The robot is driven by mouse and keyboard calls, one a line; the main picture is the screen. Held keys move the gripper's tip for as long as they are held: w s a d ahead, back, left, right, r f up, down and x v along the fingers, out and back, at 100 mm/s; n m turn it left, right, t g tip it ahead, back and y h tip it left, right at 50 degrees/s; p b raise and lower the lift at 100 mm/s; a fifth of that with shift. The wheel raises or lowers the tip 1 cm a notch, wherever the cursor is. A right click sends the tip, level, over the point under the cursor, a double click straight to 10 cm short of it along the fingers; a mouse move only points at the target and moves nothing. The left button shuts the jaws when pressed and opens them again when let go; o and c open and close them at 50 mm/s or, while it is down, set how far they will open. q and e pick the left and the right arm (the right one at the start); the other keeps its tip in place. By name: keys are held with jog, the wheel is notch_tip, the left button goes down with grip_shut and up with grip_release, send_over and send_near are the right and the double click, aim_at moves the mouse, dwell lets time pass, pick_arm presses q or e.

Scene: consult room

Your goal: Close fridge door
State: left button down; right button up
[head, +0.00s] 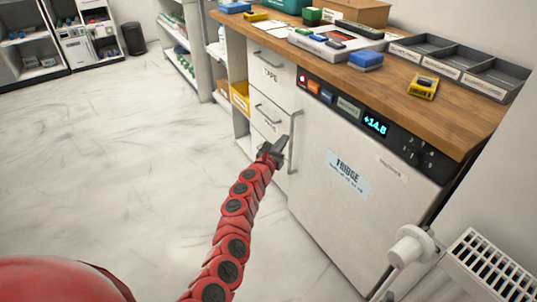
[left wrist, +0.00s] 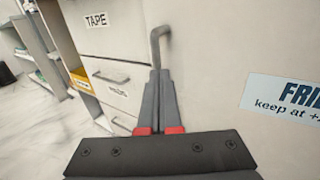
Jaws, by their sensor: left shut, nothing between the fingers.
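The fridge (head: 345,215) stands under the wooden counter, with a white door, a blue "FRIDGE" label and a dark control panel (head: 375,125) reading +14.8. Its door looks flush or nearly flush under the panel; I cannot tell whether a small gap remains. The label also shows at the right of the left wrist view (left wrist: 290,97). A grey bar handle (head: 291,152) is at the door's left edge. My left gripper (head: 280,146) is shut and empty beside this handle, its tips close to the handle's bent upper end (left wrist: 157,40). Contact is unclear.
Drawers (head: 270,100), one marked TAPE, stand left of the fridge. The counter (head: 455,125) carries grey trays (head: 455,65), a yellow device (head: 422,88) and a blue box (head: 366,60). A radiator (head: 490,265) with a white valve (head: 410,246) is at the lower right. The floor at left is clear.

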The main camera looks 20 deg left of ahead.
pick_arm(q)
jog(key=s+a+p, duration=0.1)
jog(key=s+p, duration=0.4)
jog(key=s, duration=0.5)
jog(key=shift+s+a+p, duration=0.15)
jog(key=shift+s+p, duration=0.2)
jog(key=shift+s, duration=0.05)
